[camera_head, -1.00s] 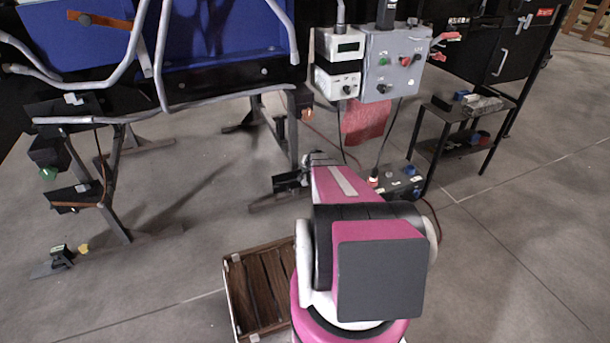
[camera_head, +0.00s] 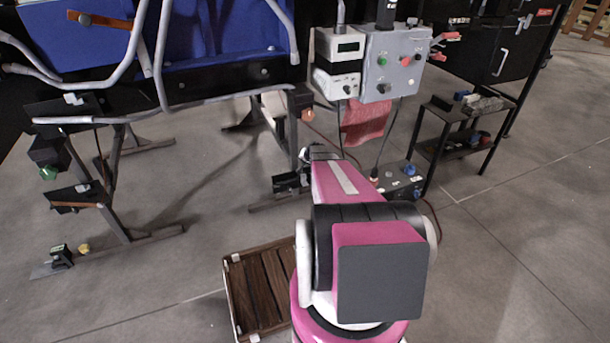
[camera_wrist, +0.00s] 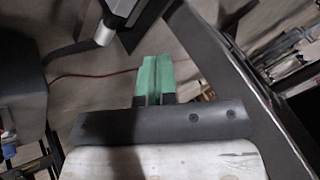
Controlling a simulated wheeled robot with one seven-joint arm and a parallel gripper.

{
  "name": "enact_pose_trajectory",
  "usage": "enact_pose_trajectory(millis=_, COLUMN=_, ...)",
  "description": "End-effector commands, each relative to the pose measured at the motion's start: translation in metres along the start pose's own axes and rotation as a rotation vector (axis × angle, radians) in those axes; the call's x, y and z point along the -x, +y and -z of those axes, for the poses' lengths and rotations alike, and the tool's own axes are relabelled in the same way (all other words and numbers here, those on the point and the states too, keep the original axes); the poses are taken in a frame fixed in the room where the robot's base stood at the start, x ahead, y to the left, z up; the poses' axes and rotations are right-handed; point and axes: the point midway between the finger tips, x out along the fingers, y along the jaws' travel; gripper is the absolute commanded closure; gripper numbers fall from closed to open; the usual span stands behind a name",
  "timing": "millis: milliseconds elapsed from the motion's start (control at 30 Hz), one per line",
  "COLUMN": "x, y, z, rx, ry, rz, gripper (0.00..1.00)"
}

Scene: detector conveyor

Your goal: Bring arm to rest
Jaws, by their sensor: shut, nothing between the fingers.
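My gripper (camera_wrist: 154,82) shows in the wrist view with its two green fingers pressed together and nothing between them. In the head view my pink and black arm reaches forward from the bottom centre, toward the space between the conveyor frame and the control boxes. The gripper itself cannot be made out in the head view, where my arm hides most of it. In the wrist view a dark metal leg (camera_wrist: 235,85) slants down to the right of the fingers, apart from them.
The conveyor (camera_head: 215,75) with blue panels stands at the left on metal legs. Grey control boxes (camera_head: 394,62) and a red cloth (camera_head: 366,122) are ahead. A black shelf (camera_head: 452,112) stands at right. A wooden crate (camera_head: 232,290) lies beside my base. Floor at right is clear.

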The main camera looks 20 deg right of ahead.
Motion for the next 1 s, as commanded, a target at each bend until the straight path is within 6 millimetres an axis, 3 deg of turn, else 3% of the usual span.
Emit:
enact_pose_trajectory(millis=233, x=0.014, y=-0.01, z=0.01, rx=0.001, ry=0.0, rz=0.0, gripper=1.0)
enact_pose_trajectory(millis=733, x=0.018, y=-0.013, z=0.007, rx=0.006, ry=-0.005, rz=-0.001, gripper=1.0)
enact_pose_trajectory(millis=867, x=0.042, y=-0.032, z=-0.018, rx=0.055, ry=-0.048, rz=-0.007, gripper=1.0)
enact_pose_trajectory(millis=1000, x=0.096, y=-0.067, z=-0.072, rx=0.165, ry=-0.148, rz=-0.03, gripper=1.0)
